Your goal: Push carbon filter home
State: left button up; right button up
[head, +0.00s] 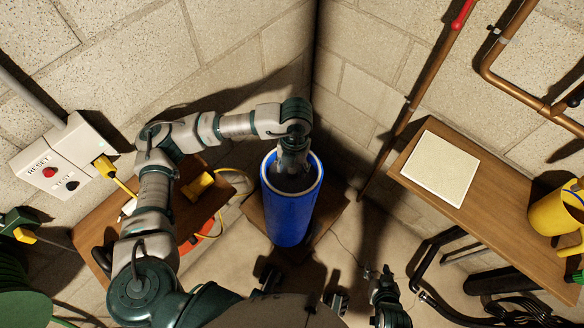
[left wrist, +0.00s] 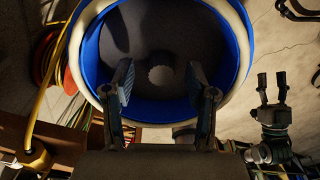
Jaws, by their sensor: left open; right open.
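A blue cylinder (head: 290,212) with a pale rim stands upright near the wall corner. In the left wrist view its blue inner wall (left wrist: 95,45) surrounds a dark interior with a round raised knob (left wrist: 162,76) at its middle. I cannot tell whether this dark part is the carbon filter. My left gripper (head: 292,172) points down into the cylinder's mouth. Its open fingers (left wrist: 157,78) straddle the knob in view, apart from each other and empty; the depth between them is unclear. My right gripper (head: 386,274) is open and empty, low and right of the cylinder.
A wooden table (head: 400,165) at right bears a white square panel (head: 440,167) and a yellow jug (head: 556,212). A wooden bench (head: 95,225) with yellow and red items stands left. An outlet box (head: 60,165) and copper pipes (head: 490,65) are on the walls.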

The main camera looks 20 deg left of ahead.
pick_arm(q)
notch_tip(320, 180, up, 11)
jog(key=w, duration=0.1)
jog(key=shift+d, duration=0.1)
dwell(0.4)
